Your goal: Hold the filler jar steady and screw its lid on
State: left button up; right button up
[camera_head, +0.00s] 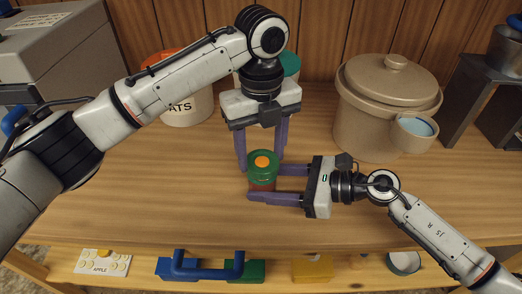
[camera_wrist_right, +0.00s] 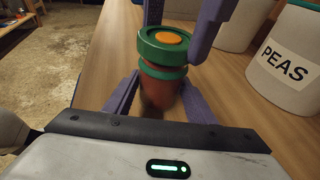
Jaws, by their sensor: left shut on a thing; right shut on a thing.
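The filler jar (camera_head: 263,185) stands upright on the table, with a reddish-brown body and a green collar that shows in the right wrist view (camera_wrist_right: 163,72). Its green lid (camera_head: 263,169) with an orange disc on top sits level over the jar mouth; a thin reddish band shows between lid and collar in the right wrist view. My left gripper (camera_head: 260,164) comes down from above, shut on the lid with a finger on either side. My right gripper (camera_head: 268,183) reaches in from the right, shut on the jar body, which its fingers partly hide.
A white canister (camera_head: 188,108) with an orange lid stands behind my left arm. A grey box (camera_head: 45,50) is back left.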

pick_arm(q)
jog(key=m, duration=0.4)
jog(key=shift+d+r, duration=0.2)
pick_arm(e)
jog(key=shift+d+f, duration=0.1)
jog(key=shift+f, duration=0.2)
pick_arm(q)
jog(key=shift+m, duration=1.7)
jog(key=o, duration=1.2)
jog(key=shift+a, duration=0.1)
pick_arm(e)
jog(key=shift+s, duration=0.1)
pick_arm(q)
jog(key=shift+o, duration=0.2)
jog(key=shift+f, duration=0.1)
notch_tip(320, 180, up, 12)
pick_arm(e)
jog(key=shift+r, duration=0.15)
